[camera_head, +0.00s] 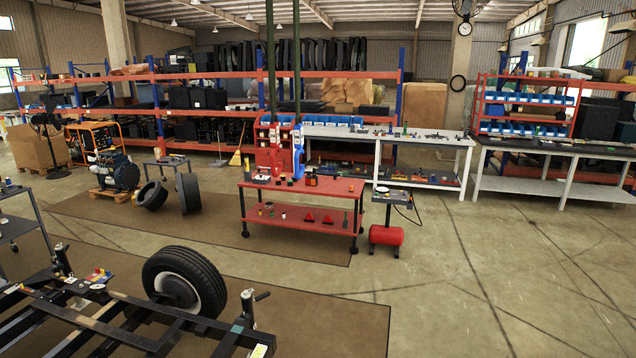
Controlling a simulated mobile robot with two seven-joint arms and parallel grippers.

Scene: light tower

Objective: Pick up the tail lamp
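I cannot single out the tail lamp for certain at this distance. Two small red triangular pieces, a left one (309,216) and a right one (328,219), lie on the lower shelf of the red workbench (284,226); they may be lamps or reflectors. Small coloured parts (98,276) also lie on the black trailer frame (120,318) at the lower left, too small to name. Neither of my grippers is in view.
A tyre (186,284) stands at the trailer frame. A red tank stand (387,236) is right of the workbench. White benches (560,150) and racks line the back. A black cart (22,228) is at the left edge. Open floor (500,270) fills the right.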

